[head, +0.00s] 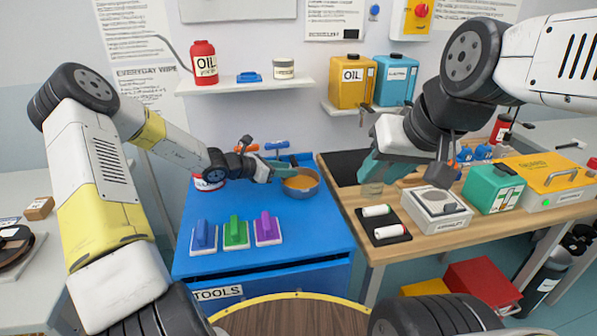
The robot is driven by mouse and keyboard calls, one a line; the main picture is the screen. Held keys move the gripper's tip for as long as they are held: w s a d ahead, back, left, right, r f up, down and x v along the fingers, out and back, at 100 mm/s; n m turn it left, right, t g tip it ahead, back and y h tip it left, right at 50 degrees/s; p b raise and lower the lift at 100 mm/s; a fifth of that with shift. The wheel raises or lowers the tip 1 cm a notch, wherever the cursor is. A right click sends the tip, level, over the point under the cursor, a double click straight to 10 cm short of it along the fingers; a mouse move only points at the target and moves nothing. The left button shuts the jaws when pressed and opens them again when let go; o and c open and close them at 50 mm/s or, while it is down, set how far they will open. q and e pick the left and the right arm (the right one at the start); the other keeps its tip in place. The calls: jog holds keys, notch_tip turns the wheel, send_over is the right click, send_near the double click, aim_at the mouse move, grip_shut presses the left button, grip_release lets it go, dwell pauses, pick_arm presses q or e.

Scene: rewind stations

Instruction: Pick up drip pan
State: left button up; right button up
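The drip pan appears to be the round blue-grey bowl (316,190) with an orange-brown inside, at the back right of the blue tool cart. My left gripper (290,169) reaches in from the left, with its teal fingers at the pan's left and back rim. I cannot tell whether the fingers are closed on the rim or only beside it. My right gripper (408,172) is above the left part of the wooden bench, away from the pan. Its teal fingers look spread apart. A small clear jar (372,188) shows just under its left finger.
Purple (267,229), green (236,233) and blue (204,237) handled blocks stand on the cart (300,225) in front of the pan. A red-and-white labelled can (208,183) is behind left. The bench holds a black tray (384,232) with white rollers and a scale (437,210).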

pick_arm(q)
jog(key=shift+w+d+f, duration=0.15)
jog(key=shift+w+d, duration=0.1)
jog(key=shift+c, duration=0.5)
grip_shut()
dwell(0.9)
